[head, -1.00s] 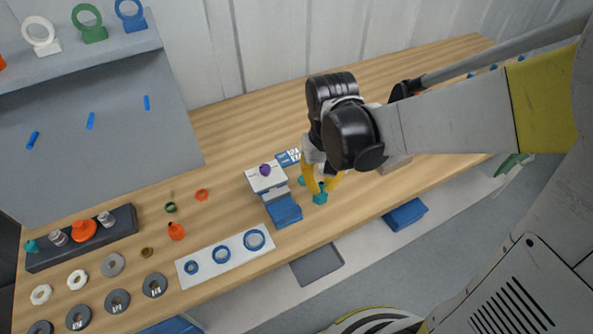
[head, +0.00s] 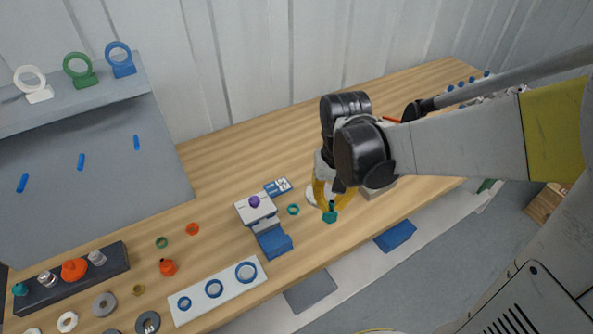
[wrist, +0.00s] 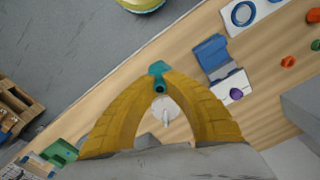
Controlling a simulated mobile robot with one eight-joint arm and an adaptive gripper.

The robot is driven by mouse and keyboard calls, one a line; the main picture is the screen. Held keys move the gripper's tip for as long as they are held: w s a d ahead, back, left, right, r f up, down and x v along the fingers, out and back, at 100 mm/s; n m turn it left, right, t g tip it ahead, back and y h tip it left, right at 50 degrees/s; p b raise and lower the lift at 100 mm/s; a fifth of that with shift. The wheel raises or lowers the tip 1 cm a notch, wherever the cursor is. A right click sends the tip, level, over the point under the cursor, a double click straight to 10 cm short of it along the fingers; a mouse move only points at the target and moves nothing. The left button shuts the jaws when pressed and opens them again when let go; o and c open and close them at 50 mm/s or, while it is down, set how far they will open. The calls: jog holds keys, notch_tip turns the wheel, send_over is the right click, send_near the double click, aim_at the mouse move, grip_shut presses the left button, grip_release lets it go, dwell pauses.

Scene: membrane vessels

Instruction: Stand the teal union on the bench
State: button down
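The teal union (head: 330,212) is held at the tips of my gripper (head: 326,203), near the front edge of the bench (head: 225,160). In the wrist view my gripper's yellow fingers (wrist: 161,82) close in on the teal union (wrist: 159,69), and a dark opening shows in its near end. The fingers hide part of it. It appears to be above the bench, but the gap is hard to judge.
A grey-and-blue stepped block (head: 273,240) with a purple piece (head: 254,201) stands left of my gripper. A white plate with blue rings (head: 219,290) lies farther left. A white disc (wrist: 165,108) sits behind the fingers.

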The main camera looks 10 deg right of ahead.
jog(key=d+f+m+b, duration=0.3)
jog(key=d+f+m, duration=0.15)
jog(key=d, duration=0.25)
jog(key=shift+n, duration=0.25)
jog(key=w+a+f+b, duration=0.1)
jog(key=a+f, duration=0.1)
jog(key=a, duration=0.1)
jog(key=w+a+f+b, duration=0.1)
jog(key=w+a+f, duration=0.1)
jog(key=a, duration=0.1)
jog(key=w+a+f+b, duration=0.1)
jog(key=a+f, duration=0.1)
jog(key=a, duration=0.1)
jog(key=shift+w+a+f+b, duration=0.3)
jog(key=shift+w+f, duration=0.05)
jog(key=shift+f, duration=0.05)
jog(key=shift+f+b, duration=0.9)
jog(key=shift+f, duration=1.05)
jog(key=shift+f, duration=0.15)
jog(key=c, duration=1.8)
grip_release()
jog(key=shift+o, duration=1.2)
